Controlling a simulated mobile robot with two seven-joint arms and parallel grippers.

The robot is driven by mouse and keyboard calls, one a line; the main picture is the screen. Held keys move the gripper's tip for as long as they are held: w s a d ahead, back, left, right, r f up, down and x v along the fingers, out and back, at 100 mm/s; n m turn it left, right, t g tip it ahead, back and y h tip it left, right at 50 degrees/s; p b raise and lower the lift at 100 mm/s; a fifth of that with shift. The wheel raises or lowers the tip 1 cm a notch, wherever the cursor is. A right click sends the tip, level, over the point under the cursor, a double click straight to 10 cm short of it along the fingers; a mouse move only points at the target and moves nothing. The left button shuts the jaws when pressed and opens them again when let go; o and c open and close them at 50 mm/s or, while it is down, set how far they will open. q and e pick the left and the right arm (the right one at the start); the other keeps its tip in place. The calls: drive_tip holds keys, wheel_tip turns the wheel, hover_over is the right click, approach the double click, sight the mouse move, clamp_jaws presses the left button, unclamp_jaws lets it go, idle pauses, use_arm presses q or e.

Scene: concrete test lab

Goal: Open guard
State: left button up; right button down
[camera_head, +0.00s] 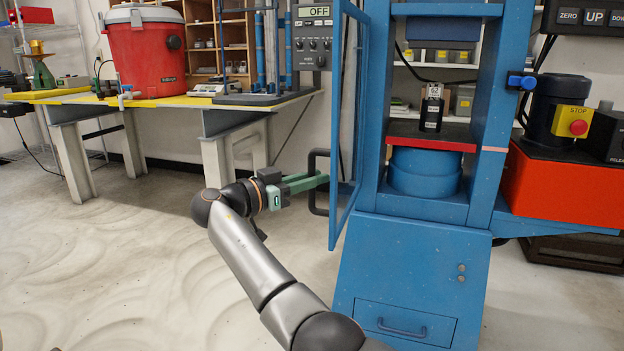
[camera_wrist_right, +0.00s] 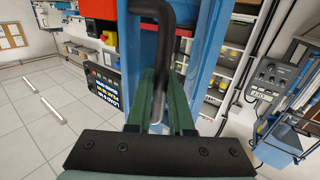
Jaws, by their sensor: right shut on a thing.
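The guard (camera_head: 347,120) is a blue-framed door on the blue press (camera_head: 410,270). It stands swung out from the press's left side, so the front of the press bay is uncovered. Its black handle (camera_head: 314,182) is on the door's outer side. My right gripper (camera_head: 322,180) reaches in from the lower middle and its green fingers are shut on the handle. In the right wrist view the green fingers (camera_wrist_right: 161,100) sit on both sides of the black handle bar (camera_wrist_right: 165,40). My left gripper is not in view.
A red platen with a small black block (camera_head: 431,110) stands inside the press. A control box (camera_head: 312,36) is just behind the door's top. An emergency stop (camera_head: 578,127) is at right. The floor at left is clear.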

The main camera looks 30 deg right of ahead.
drive_tip(key=c, duration=0.8)
unclamp_jaws()
drive_tip(key=shift+a, duration=0.15)
drive_tip(key=shift+s+a+p, duration=0.25)
drive_tip(key=shift+s+a, duration=0.15)
drive_tip(key=shift+a, duration=1.6)
drive_tip(key=shift+s+a+p, duration=0.3)
drive_tip(key=shift+s+a, duration=0.1)
drive_tip(key=shift+a, duration=1.65)
drive_tip(key=shift+s+a+p, duration=0.25)
drive_tip(key=shift+s+a, duration=0.15)
drive_tip(key=shift+a, duration=1.6)
